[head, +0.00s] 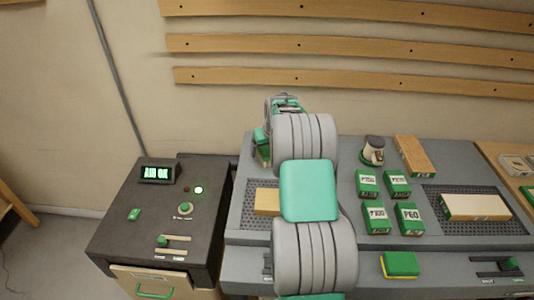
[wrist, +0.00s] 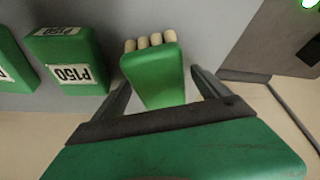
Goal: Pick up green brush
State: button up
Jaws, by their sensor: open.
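The green brush (wrist: 155,80) shows in the wrist view, a green block with a row of cream bristle tufts along its far edge. My gripper (wrist: 160,77) is open, with one dark finger on each side of the brush. A gap shows between the brush and the right finger; the left finger lies close to it, and I cannot tell whether they touch. In the head view my arm covers the middle of the bench, and I cannot make out the brush there for certain.
A green P150 block (wrist: 68,62) stands just left of the brush. In the head view, several green labelled blocks (head: 377,217), a small pot (head: 373,150) and a green-and-yellow pad (head: 400,264) lie right of my arm. A dark console (head: 150,225) stands at left.

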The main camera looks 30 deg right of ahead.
aim_at(267, 147)
jog(key=shift+f, duration=0.1)
dwell(0.3)
jog(key=c, duration=1.7)
jog(key=shift+r+p, duration=0.45)
jog(key=shift+r, duration=0.05)
jog(key=shift+c, duration=0.2)
jog(key=shift+w+r+b, duration=0.1)
jog(key=shift+r+b, duration=0.3)
jog(key=shift+b, duration=0.25)
jog(key=shift+r+b, duration=0.35)
jog(key=shift+r, duration=0.55)
jog(key=s+a+r+b, duration=0.2)
jog(key=s+r+b, duration=0.1)
jog(key=s+r, duration=0.7)
jog(key=s, duration=0.4)
jog(key=shift+a, duration=0.25)
